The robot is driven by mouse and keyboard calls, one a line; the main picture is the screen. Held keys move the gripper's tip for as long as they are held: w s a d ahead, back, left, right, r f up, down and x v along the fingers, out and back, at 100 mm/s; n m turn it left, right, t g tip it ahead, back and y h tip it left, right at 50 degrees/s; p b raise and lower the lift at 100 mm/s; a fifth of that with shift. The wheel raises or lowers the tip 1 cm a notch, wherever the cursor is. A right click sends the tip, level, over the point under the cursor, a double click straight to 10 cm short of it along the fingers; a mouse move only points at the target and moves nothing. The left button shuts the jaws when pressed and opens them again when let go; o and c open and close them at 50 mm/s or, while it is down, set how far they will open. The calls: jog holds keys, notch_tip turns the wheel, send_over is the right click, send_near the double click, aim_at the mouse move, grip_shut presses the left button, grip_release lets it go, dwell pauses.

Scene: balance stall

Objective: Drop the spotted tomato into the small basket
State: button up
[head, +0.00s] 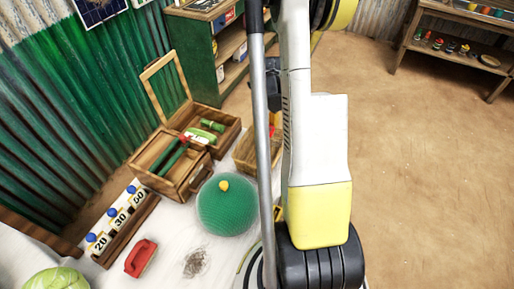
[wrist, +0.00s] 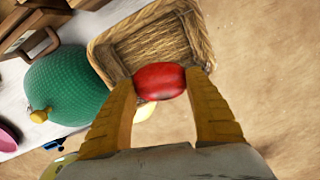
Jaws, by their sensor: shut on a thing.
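A red tomato (wrist: 160,82) is held between the two yellow-brown fingers of my gripper (wrist: 161,88) in the wrist view. Its spots cannot be made out. My gripper is shut on it. A small woven basket (wrist: 118,50) lies behind the tomato in the wrist view, its open inside facing the camera and looking empty. The tomato overlaps the basket's lower right rim in the picture; the height between them cannot be told.
A green round thing with a yellow knob (head: 228,210) stands on the white table close to the basket. A wooden box (head: 170,177) with an open lid holds green items. Numbered blue-topped pieces (head: 119,220) and a red brush-like thing (head: 140,258) lie left. Bare floor lies right.

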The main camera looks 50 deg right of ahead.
notch_tip(320, 180, down, 5)
jog(key=b, duration=0.2)
jog(key=shift+s+b, duration=0.1)
jog(key=shift+b, duration=0.3)
jog(key=shift+f, duration=0.25)
jog(key=shift+c, duration=0.9)
jog(key=o, duration=1.3)
jog(key=shift+o, duration=0.2)
jog(key=shift+r, duration=0.15)
notch_tip(320, 180, up, 12)
jog(key=shift+f, duration=0.1)
